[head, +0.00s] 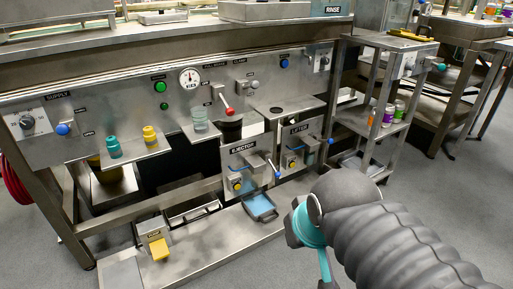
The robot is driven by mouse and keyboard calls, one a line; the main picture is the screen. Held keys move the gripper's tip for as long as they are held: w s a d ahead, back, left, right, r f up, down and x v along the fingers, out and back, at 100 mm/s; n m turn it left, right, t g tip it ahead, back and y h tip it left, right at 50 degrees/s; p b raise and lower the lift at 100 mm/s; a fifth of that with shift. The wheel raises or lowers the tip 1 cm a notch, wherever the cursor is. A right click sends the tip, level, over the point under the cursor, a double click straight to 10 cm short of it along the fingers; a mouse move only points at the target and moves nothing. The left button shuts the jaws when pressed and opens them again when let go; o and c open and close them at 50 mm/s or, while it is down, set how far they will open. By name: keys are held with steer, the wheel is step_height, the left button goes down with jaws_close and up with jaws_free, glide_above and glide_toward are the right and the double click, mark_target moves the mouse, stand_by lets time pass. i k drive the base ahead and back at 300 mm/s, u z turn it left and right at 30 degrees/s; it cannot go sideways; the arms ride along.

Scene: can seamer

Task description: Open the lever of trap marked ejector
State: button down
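The trap marked EJECTOR (236,166) is a grey metal panel low on the machine front, left of a similar panel marked LIFTER (313,131). Its lever (277,172) has a blue tip and sticks out from the panel's right side, angled downward. A yellow knob (237,186) sits at the panel's lower left. The panel looks closed, but its latch is too small to read. My arm comes in from the lower right with a dark ribbed sleeve and a teal joint. No fingertips show. The visible part of my arm is to the lower right of the lever, apart from it in the picture.
A blue-lined tray (260,207) lies below the ejector panel. A yellow pedal (159,248) stands on the low metal platform at left. A red-knobbed lever (229,111) sits above. A metal cart (383,142) with bottles stands at right. The grey floor (450,205) is clear at right.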

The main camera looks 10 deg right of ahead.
mark_target(277, 174)
steer(key=k, duration=0.65)
steer(key=z, duration=0.75)
steer(key=i, duration=1.6)
steer(key=u, duration=0.75)
